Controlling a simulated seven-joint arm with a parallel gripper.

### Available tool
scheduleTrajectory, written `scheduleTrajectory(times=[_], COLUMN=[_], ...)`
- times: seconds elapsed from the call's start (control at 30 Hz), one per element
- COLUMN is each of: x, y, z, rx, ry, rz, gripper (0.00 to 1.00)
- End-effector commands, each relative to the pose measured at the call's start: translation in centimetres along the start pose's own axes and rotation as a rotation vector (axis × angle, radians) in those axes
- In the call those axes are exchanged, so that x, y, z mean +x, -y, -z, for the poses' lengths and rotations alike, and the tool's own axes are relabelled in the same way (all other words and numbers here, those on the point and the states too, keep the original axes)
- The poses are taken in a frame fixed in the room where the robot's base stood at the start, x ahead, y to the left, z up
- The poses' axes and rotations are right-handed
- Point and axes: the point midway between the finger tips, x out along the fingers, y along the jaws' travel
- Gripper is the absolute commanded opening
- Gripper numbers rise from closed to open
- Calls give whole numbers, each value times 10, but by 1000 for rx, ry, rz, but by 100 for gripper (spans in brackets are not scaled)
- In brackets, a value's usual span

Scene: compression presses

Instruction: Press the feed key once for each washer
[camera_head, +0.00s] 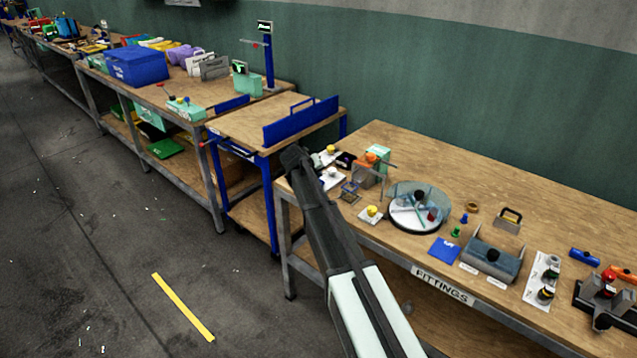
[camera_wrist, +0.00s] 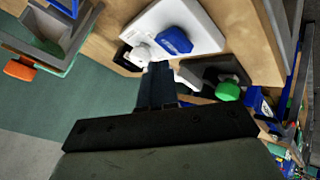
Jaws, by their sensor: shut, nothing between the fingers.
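My gripper (camera_head: 295,160) is at the left end of the fittings bench, close to a group of small push keys. In the wrist view my gripper (camera_wrist: 160,75) is shut and empty. A blue key (camera_wrist: 175,40) on a white plate (camera_wrist: 205,30) is just beyond the tips. A green knob (camera_wrist: 228,90) on a dark base is to the right. I cannot tell which is the feed key, or whether the fingers touch any. No washers can be made out clearly.
A round dish with a clear cover (camera_head: 417,205), an orange-topped device (camera_head: 370,165), a yellow knob (camera_head: 372,211) and a grey press-like block (camera_head: 491,257) stand on the bench. A blue-framed cart (camera_head: 270,125) stands left of it. The bench's back right is clear.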

Motion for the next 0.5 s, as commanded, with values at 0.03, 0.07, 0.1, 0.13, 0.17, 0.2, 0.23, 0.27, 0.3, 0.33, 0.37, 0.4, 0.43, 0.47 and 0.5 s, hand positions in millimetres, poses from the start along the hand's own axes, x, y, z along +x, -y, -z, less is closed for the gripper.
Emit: scheduleTrajectory(times=[0.03, 0.07, 0.1, 0.13, 0.17, 0.2, 0.23, 0.27, 0.3, 0.33, 0.37, 0.4, 0.43, 0.47, 0.5], x=[0, 0, 0, 0, 0, 0, 0, -1, -1, -2, -3, -5, -6, -8, -10], y=[0, 0, 0, 0, 0, 0, 0, 0, -1, -2, -2, -3, -4, -6, -7], z=[0, 0, 0, 0, 0, 0, 0, 0, 1, 2, 2, 4, 5, 6, 8], rx=[0, 0, 0, 0, 0, 0, 0, 0, 0, 0, 0, 0, 0, 0, 0], ry=[0, 0, 0, 0, 0, 0, 0, 0, 0, 0, -1, -1, -1, -1, -1], rz=[0, 0, 0, 0, 0, 0, 0, 0, 0, 0, 0, 0, 0, 0, 0], gripper=[0, 0, 0, 0, 0, 0, 0, 0, 0, 0, 0, 0, 0, 0, 0])
